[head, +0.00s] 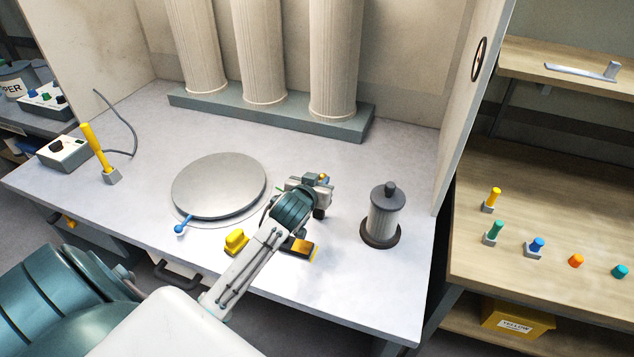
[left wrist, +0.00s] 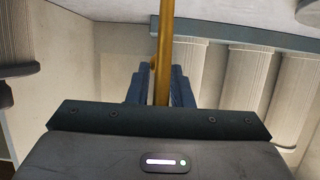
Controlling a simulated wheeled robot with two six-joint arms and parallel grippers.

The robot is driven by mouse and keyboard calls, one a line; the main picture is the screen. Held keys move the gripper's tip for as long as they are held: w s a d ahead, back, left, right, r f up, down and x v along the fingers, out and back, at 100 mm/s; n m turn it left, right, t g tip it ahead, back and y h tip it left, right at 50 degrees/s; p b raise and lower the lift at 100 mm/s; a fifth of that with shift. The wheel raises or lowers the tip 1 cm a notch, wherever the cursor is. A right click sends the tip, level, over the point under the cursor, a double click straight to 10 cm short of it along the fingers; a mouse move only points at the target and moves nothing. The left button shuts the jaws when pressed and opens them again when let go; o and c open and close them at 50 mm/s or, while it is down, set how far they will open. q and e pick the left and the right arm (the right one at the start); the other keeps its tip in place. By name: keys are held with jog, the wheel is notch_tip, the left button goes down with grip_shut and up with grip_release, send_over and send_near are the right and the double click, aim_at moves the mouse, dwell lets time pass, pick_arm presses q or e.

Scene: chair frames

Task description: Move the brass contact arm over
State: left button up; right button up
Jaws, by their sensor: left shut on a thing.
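The brass contact arm shows in the left wrist view as a long golden rod (left wrist: 165,45) standing between the fingers. My left gripper (left wrist: 161,82) is shut on it. In the head view the left gripper (head: 316,192) is between the round metal plate (head: 218,187) and the ribbed grey post (head: 387,215), on the near side of the columns. There the wrist and gripper hide most of the rod. I cannot tell from the head view whether the rod touches anything. My right gripper is not in view.
Three pale columns (head: 258,50) stand on a grey base (head: 270,115) at the back. A yellow block (head: 236,242) and a dark block with orange (head: 300,247) lie near the front. A control box (head: 66,152) and yellow-handled lever (head: 96,147) are left. The bench's right front is clear.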

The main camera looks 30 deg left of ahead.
pick_arm(q)
jog(key=shift+s+d+p, duration=0.1)
jog(key=shift+s+p, duration=0.15)
jog(key=shift+p, duration=0.25)
jog(key=shift+s+f, duration=0.2)
jog(key=shift+s, duration=0.05)
jog(key=shift+c, duration=0.4)
jog(key=shift+s, duration=0.1)
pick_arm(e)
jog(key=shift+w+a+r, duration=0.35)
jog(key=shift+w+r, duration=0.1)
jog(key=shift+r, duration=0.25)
pick_arm(q)
jog(key=shift+s+d, duration=0.1)
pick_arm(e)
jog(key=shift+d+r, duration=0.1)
pick_arm(q)
jog(key=shift+s+d+r+p, duration=0.15)
jog(key=shift+s+p, duration=0.45)
jog(key=shift+p, duration=0.05)
jog(key=shift+s+d+r, duration=0.15)
jog(key=shift+s, duration=0.4)
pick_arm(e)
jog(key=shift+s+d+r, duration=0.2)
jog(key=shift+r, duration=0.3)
pick_arm(q)
jog(key=shift+s, duration=0.1)
